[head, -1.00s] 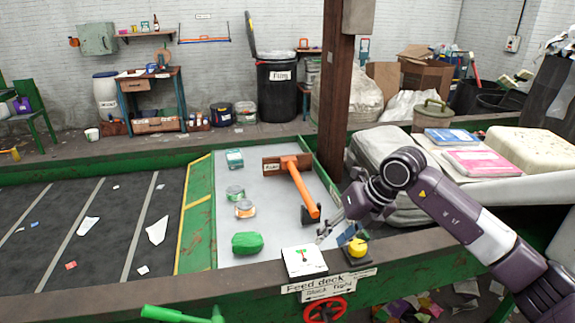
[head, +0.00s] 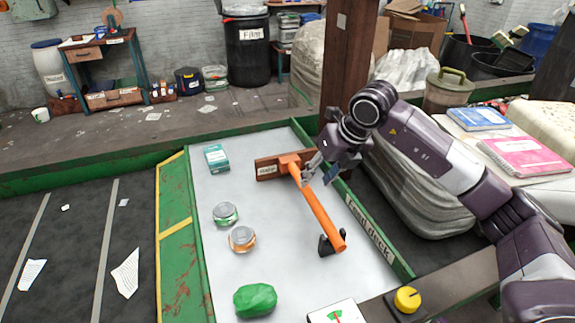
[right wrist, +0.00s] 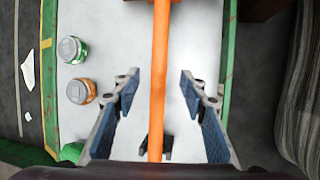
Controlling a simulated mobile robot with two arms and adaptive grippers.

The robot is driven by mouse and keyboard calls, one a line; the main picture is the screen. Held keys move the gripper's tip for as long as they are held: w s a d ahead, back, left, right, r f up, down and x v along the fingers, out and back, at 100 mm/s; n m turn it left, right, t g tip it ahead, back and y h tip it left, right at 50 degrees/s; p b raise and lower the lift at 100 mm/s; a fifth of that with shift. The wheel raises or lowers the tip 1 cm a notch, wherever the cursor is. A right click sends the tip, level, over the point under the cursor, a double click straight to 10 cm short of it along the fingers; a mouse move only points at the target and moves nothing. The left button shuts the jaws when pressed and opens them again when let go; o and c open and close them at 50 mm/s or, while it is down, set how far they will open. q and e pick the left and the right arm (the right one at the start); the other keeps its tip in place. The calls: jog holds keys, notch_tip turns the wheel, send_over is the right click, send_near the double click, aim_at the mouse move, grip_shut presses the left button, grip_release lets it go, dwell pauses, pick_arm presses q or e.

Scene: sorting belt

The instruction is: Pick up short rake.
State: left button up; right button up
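The short rake (head: 320,213) has an orange handle and a wide brown head (head: 268,169) with a label. It lies on the grey feed deck (head: 290,285), head at the back, with the handle's near end at a small black rest (head: 326,245). My right gripper (head: 317,172) is at the handle close to the head. In the right wrist view the orange handle (right wrist: 158,60) runs between the two spread blue-padded fingers (right wrist: 158,95), with gaps on both sides. My left gripper is not in view.
A teal box (head: 216,158), a green-labelled can (head: 225,213), an orange-labelled can (head: 242,239) and a green lump (head: 255,299) stand left of the rake. Green rails edge the deck. A rusty post (head: 347,60) rises behind my right arm. A yellow knob (head: 407,299) is at the front.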

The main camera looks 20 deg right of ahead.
aim_at(310, 191)
jog(key=f, duration=0.1)
jog(key=f+p, duration=0.1)
jog(key=f, duration=0.1)
jog(key=shift+w+a+p, duration=0.25)
jog(key=shift+a+p, duration=0.15)
jog(key=p+x, duration=0.1)
jog(key=x, duration=0.2)
jog(key=shift+w+f, duration=0.25)
jog(key=shift+f, duration=0.3)
jog(key=c, duration=0.7)
grip_shut()
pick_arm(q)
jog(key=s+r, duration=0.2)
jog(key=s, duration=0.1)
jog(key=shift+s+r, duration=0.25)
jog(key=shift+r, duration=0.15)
pick_arm(e)
jog(key=shift+r, duration=0.1)
